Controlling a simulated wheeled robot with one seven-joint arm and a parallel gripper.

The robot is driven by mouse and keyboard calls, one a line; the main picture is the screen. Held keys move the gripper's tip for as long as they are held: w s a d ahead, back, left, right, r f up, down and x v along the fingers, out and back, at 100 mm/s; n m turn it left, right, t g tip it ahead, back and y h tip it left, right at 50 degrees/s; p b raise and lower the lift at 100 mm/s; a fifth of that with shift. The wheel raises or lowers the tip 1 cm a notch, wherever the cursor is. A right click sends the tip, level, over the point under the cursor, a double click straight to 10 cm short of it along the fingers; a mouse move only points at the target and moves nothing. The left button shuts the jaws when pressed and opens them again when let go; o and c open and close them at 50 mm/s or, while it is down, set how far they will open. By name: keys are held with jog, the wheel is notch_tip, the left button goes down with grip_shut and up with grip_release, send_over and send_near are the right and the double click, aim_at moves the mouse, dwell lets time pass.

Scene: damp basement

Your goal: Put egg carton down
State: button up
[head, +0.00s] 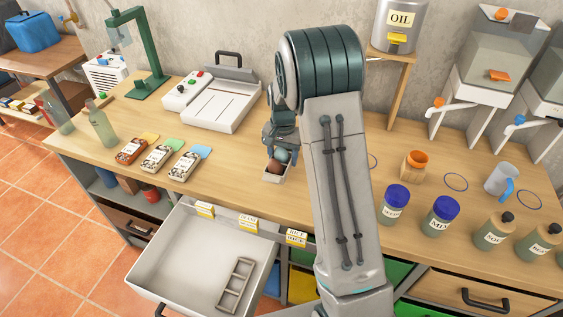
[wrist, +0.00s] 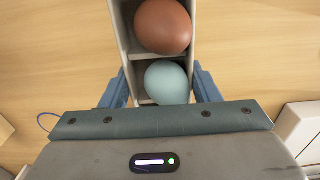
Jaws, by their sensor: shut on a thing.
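The egg carton (wrist: 124,38) is a narrow grey tray holding a brown egg (wrist: 163,26) and a pale blue egg (wrist: 166,82). My gripper (wrist: 166,88) is shut on the carton, with one blue finger on each long side near the blue egg. In the head view the carton (head: 272,178) is over the wooden worktop (head: 230,172), in front of the white tray device, and my arm hides part of it. Whether its base touches the worktop I cannot tell. The carton's far end is cut off in the wrist view.
An open white drawer (head: 165,258) with a grey divided rack (head: 235,285) sticks out below the worktop's front edge. Three labelled packs, one of them (head: 157,157), lie to the left. A white device (head: 222,112) stands behind.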

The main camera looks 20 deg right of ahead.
aim_at(282, 165)
jog(key=shift+w+a+f, duration=0.1)
jog(key=shift+w+f, duration=0.05)
jog(key=shift+w, duration=0.1)
jog(key=shift+f+p, duration=0.5)
jog(key=shift+f, duration=1.5)
jog(key=shift+f, duration=0.1)
jog(key=shift+f, duration=0.15)
jog(key=o, duration=1)
